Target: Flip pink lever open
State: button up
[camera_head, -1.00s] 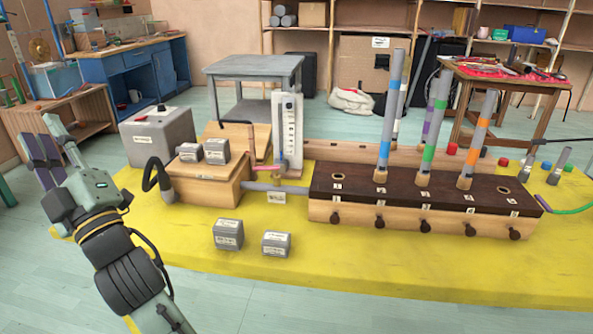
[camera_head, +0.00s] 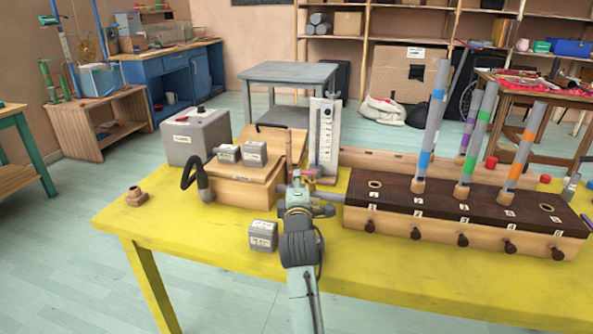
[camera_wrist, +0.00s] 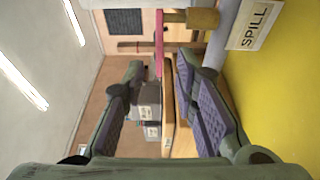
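The pink lever (camera_wrist: 159,40) shows in the wrist view as a thin bar, upper middle, joined to a brass fitting (camera_wrist: 203,18) on the grey pipe. My gripper (camera_wrist: 165,78) is open, one finger on each side of the view. The lever's visible end lies ahead of the gap between the fingers, and nothing is between the pads. In the head view my gripper (camera_head: 298,190) is over the pipe between the wooden box and the dark-topped pipe chest, and hides most of the lever.
The wooden box (camera_head: 235,188) carries grey weights (camera_head: 254,153) left of my gripper. A white gauge board (camera_head: 324,135) stands just behind it. The dark-topped chest (camera_head: 400,195) with upright pipes is to the right. Another grey weight (camera_head: 263,236) sits in front on the yellow table (camera_head: 190,240).

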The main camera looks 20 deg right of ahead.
jog(key=p+x, duration=0.1)
jog(key=x, duration=0.4)
jog(key=shift+w, duration=0.3)
jog(key=shift+c, duration=0.4)
grip_shut()
